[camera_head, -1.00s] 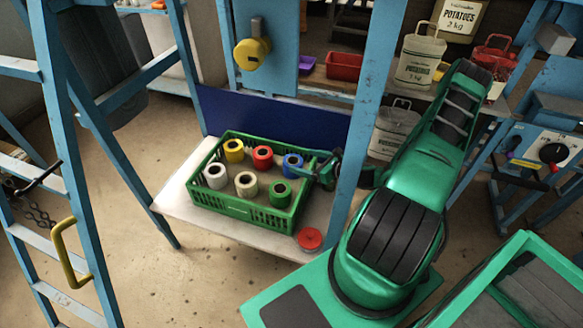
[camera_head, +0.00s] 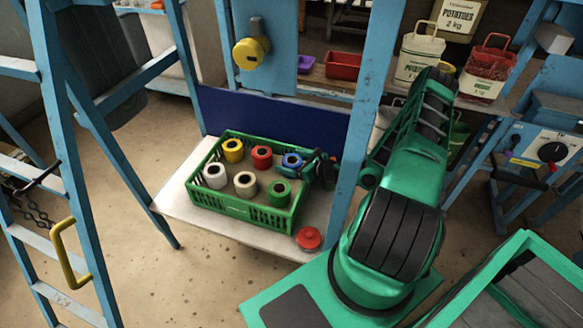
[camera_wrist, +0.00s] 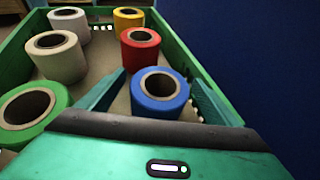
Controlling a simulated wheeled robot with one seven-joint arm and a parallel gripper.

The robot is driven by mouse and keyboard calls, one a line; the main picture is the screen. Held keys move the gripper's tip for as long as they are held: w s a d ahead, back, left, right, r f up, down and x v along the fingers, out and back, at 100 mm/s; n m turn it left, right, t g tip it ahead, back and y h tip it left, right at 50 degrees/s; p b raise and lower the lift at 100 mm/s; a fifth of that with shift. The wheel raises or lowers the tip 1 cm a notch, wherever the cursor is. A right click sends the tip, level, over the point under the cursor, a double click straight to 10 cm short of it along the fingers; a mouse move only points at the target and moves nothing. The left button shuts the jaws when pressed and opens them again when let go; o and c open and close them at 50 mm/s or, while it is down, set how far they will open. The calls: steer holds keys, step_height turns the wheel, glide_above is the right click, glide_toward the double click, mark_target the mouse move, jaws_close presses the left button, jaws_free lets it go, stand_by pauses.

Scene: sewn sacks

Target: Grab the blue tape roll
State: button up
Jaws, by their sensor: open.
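The blue tape roll (camera_head: 292,161) stands upright in the back right corner of the green crate (camera_head: 240,211). In the wrist view the blue roll (camera_wrist: 160,92) is between the two fingers of my gripper (camera_wrist: 158,88), with one finger on each side. My gripper (camera_head: 303,163) is open and low over the crate's right end. I cannot tell whether the fingers touch the roll. In the head view my gripper partly covers the roll's right side.
A red roll (camera_head: 262,157), a yellow roll (camera_head: 233,150), a green roll (camera_head: 280,192), a cream roll (camera_head: 245,184) and a white roll (camera_head: 215,175) share the crate. A blue post (camera_head: 355,150) stands right of the crate. A red lid (camera_head: 309,238) lies in front.

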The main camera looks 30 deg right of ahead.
steer(key=c, duration=1.2)
steer(key=shift+r, duration=0.1)
